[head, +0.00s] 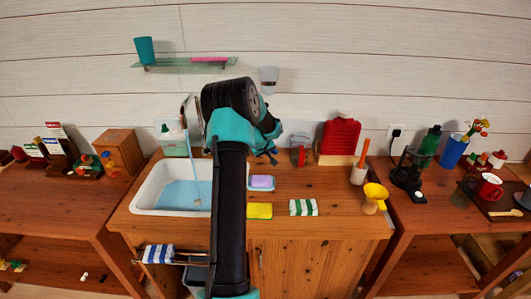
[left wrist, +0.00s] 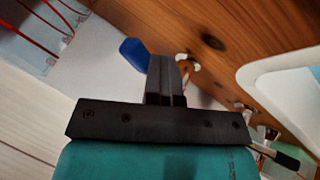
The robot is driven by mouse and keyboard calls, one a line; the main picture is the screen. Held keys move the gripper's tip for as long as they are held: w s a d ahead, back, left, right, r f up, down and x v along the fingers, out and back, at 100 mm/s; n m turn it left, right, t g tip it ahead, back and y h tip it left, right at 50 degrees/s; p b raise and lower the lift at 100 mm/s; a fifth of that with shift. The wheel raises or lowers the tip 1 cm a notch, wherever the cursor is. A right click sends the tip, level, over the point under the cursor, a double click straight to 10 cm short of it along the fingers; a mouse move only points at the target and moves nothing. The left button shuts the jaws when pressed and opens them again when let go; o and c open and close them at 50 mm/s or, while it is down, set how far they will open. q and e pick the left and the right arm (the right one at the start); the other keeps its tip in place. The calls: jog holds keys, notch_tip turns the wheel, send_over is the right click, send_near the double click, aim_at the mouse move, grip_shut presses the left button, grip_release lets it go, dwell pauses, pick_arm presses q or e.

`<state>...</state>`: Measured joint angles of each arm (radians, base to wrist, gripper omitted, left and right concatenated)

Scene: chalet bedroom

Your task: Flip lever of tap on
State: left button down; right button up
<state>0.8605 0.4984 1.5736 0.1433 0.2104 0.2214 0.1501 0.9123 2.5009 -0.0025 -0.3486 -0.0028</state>
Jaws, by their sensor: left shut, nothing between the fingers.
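The tap (head: 185,106) stands behind the sink and is mostly hidden by my arm; only slim metal parts show beside it. My left gripper (head: 272,158) is to the right of the tap, in front of the wall. In the left wrist view its fingers (left wrist: 167,66) are shut with nothing between them. A blue rounded piece (left wrist: 133,51) shows just beyond them; I cannot tell whether it is the tap's lever. My right gripper is not in view.
A purple soap in a blue dish (head: 262,187), a yellow sponge (head: 259,211) and a striped cloth (head: 303,207) lie right of the sink. A glass shelf (head: 172,65) hangs above. The wooden counter (head: 330,228) is partly clear.

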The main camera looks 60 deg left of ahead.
pick_arm(q)
jog(key=shift+w+r, duration=0.1)
jog(key=shift+w, duration=0.35)
